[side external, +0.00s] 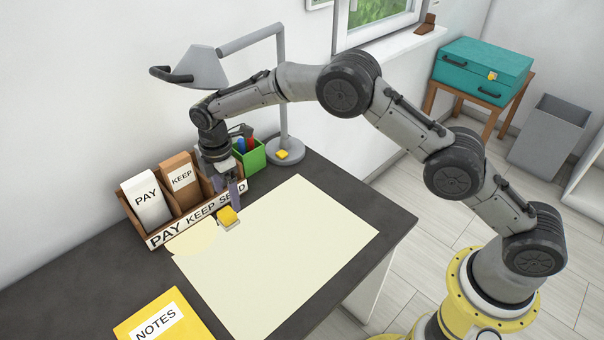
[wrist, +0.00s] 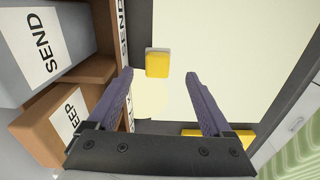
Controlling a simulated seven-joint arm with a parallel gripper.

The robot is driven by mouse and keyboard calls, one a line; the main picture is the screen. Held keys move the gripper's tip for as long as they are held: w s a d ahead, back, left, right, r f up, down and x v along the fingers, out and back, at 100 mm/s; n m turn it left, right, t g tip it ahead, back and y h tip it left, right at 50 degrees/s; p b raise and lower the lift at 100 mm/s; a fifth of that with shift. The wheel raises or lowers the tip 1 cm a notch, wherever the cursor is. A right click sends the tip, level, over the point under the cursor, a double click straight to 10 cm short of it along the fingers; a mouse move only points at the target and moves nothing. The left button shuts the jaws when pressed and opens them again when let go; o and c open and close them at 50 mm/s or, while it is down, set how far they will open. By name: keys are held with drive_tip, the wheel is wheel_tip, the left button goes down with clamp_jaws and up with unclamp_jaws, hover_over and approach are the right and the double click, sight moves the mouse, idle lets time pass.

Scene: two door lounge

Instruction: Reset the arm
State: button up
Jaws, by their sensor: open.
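My gripper (side external: 225,188) hangs fingers down at the front right of the wooden sorter in the side view. In the wrist view my gripper (wrist: 160,77) has its two purple fingers wide apart with nothing held between them. A small yellow block with a pale edge (side external: 228,215) lies near the sorter's front, just beyond the fingertips. It also shows in the wrist view (wrist: 157,62), apart from both fingers. My arm reaches over the desk from the right.
The sorter (side external: 150,241) holds labelled packets. A green pen cup (side external: 251,157) and grey lamp (side external: 288,110) stand close behind my gripper. A cream sheet (side external: 285,255) covers the desk's middle. A yellow NOTES folder (side external: 190,312) lies in front. A teal case (side external: 475,70) rests on a side table.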

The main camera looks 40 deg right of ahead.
drive_tip(key=s+d+r+m+t, duration=0.1)
drive_tip(key=s+d+r+m, duration=0.4)
drive_tip(key=s+d+r, duration=0.45)
drive_tip(key=s+d+r+m+t, duration=0.2)
drive_tip(key=s+d+r+m, duration=0.3)
drive_tip(key=r, duration=0.7)
drive_tip(key=s+d+m+t, duration=0.1)
drive_tip(key=s+d+m, duration=0.2)
drive_tip(key=s, duration=0.9)
drive_tip(key=s+d+r+m+t, duration=0.1)
drive_tip(key=s+d+m, duration=0.2)
drive_tip(key=s, duration=0.9)
drive_tip(key=shift+s+d+r+m, duration=0.15)
drive_tip(key=shift+s+d+m, duration=0.15)
drive_tip(key=shift+m, duration=0.4)
